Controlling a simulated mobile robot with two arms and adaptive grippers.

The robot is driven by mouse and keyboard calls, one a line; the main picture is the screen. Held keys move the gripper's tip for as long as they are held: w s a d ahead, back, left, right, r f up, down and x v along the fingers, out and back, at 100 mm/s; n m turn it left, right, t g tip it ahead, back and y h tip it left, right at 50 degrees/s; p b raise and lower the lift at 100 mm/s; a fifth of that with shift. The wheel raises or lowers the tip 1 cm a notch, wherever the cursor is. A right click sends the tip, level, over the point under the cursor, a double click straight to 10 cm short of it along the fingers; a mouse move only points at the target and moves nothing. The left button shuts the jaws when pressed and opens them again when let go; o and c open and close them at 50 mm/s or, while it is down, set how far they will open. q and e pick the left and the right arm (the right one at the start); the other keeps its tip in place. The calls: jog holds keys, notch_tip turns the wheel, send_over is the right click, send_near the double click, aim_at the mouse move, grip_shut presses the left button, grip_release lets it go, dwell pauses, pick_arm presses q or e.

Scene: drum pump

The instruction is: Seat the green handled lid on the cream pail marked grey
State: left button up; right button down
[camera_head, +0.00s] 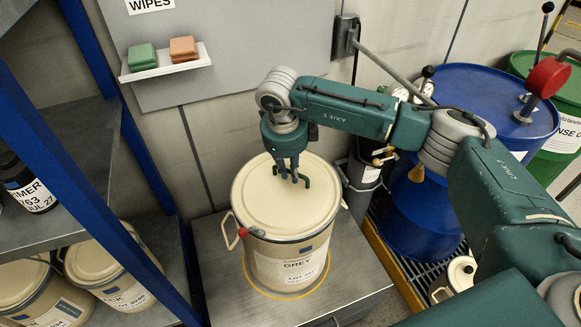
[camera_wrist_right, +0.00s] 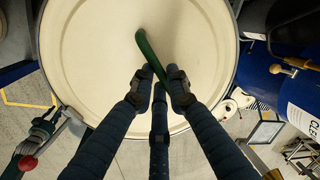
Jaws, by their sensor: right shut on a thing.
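The cream pail (camera_head: 268,262), labelled GREY, stands upright inside a yellow ring on a metal bench. The cream lid (camera_head: 258,200) lies over its mouth and looks level and roughly centred. Whether its edge is fully down all round, I cannot tell. My right gripper (camera_head: 291,177) points down at the lid and is shut on its green handle (camera_head: 307,181). In the right wrist view the handle (camera_wrist_right: 147,50) runs up from between the fingers (camera_wrist_right: 161,88), across the lid (camera_wrist_right: 95,50). The fingers hide part of the handle. My left gripper is not in view.
A red-knobbed lever (camera_head: 242,232) sticks out at the pail's left side. A blue-posted shelf (camera_head: 60,150) with other cream pails (camera_head: 100,262) stands at left. Blue drums (camera_head: 455,95) stand at right. A small wall shelf (camera_head: 165,65) holds two sponges. The bench (camera_head: 350,280) is bare around the pail.

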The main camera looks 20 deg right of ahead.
jog(key=shift+f, duration=0.2)
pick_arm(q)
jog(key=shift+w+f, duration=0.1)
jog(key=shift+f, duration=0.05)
pick_arm(e)
jog(key=shift+s, duration=0.1)
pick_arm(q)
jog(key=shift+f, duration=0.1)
pick_arm(e)
jog(key=shift+s+a, duration=0.1)
jog(key=shift+a, duration=0.05)
dwell(0.4)
pick_arm(q)
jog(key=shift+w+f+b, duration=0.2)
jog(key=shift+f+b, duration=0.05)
jog(key=shift+b, duration=0.15)
dwell(0.6)
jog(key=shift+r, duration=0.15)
pick_arm(e)
jog(key=shift+r, duration=0.15)
jog(key=shift+r+p, duration=0.35)
jog(key=shift+r, duration=0.25)
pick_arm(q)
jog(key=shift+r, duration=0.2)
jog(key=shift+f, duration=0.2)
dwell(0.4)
